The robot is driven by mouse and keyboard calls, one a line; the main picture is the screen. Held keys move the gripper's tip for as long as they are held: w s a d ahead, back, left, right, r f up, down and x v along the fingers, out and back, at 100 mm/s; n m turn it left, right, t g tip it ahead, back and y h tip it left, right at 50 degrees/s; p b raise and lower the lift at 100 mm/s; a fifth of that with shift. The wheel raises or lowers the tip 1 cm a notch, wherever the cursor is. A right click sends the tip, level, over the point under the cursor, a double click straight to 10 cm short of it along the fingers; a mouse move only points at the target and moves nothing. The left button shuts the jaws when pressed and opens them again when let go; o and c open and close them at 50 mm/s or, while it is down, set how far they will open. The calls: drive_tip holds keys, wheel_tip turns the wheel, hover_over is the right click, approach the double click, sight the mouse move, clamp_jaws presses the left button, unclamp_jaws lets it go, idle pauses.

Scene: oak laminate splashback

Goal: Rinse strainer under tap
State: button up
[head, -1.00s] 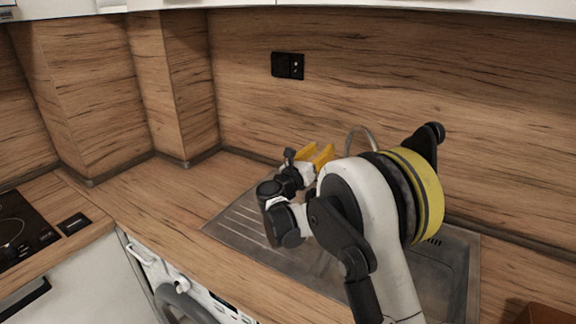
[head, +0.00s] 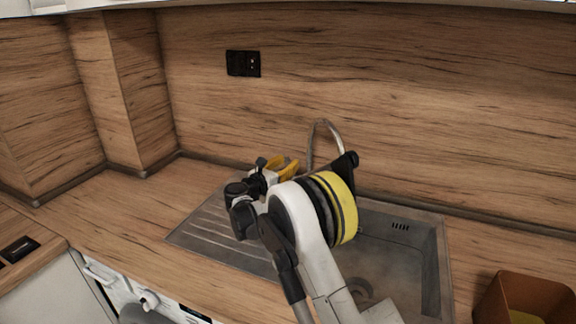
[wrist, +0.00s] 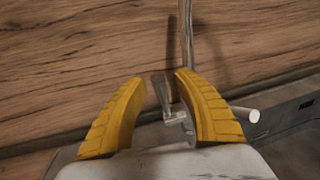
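The tap (head: 325,128) is a thin silver curved spout behind the sink (head: 436,262), partly hidden by my arm. In the wrist view its upright pipe (wrist: 187,45) and a lever (wrist: 161,92) show just beyond my gripper. My gripper (head: 284,165) has yellow fingers. In the wrist view the fingers (wrist: 157,80) are apart, with the lever seen in the gap; I cannot tell whether they touch it. A round grey piece (head: 360,290) is on the sink floor, partly hidden by my arm; I cannot tell if it is the strainer or the drain.
A ribbed drainboard (head: 205,235) lies left of the basin. A brown box (head: 530,298) with something yellow-green inside stands at the right. The wooden worktop (head: 110,210) at the left is clear. A wooden splashback (head: 420,90) with a black socket (head: 243,64) rises behind.

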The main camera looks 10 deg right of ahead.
drive_tip(key=shift+w+d, duration=0.15)
drive_tip(key=shift+w, duration=0.05)
clamp_jaws()
